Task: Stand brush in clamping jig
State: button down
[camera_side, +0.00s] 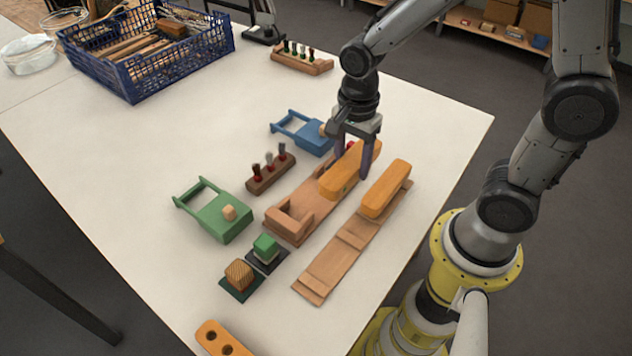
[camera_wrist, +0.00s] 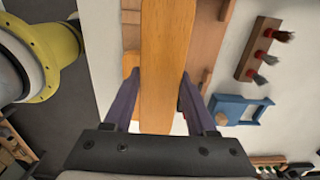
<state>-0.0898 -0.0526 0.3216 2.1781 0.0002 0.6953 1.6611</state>
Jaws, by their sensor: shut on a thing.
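My gripper (camera_side: 354,158) is shut on an orange wooden brush block (camera_side: 341,178), with one dark finger on each side of it. The long block also runs up the middle of the wrist view (camera_wrist: 166,60) between the purple fingers. The block is over the far part of the brown wooden clamping jig (camera_side: 290,222), roughly in line with it. The jig's near end, with its raised end piece, is clear. I cannot tell whether the block touches the jig. The block hides part of the jig, and no bristles show on it.
A second orange block (camera_side: 386,188) lies on a brown plank rack (camera_side: 327,270) at right. A blue fixture (camera_side: 305,133) stands behind. A blue crate (camera_side: 140,62) is far left.

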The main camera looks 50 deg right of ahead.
jog(key=w+f, duration=0.4)
jog(key=w, duration=0.1)
jog(key=w+f, duration=0.3)
jog(key=shift+a+f, duration=0.1)
jog(key=shift+a, duration=0.25)
jog(key=shift+w+f, duration=0.1)
jog(key=shift+f, duration=1.5)
jog(key=shift+f, duration=0.15)
jog(key=shift+c, duration=1)
grip_release()
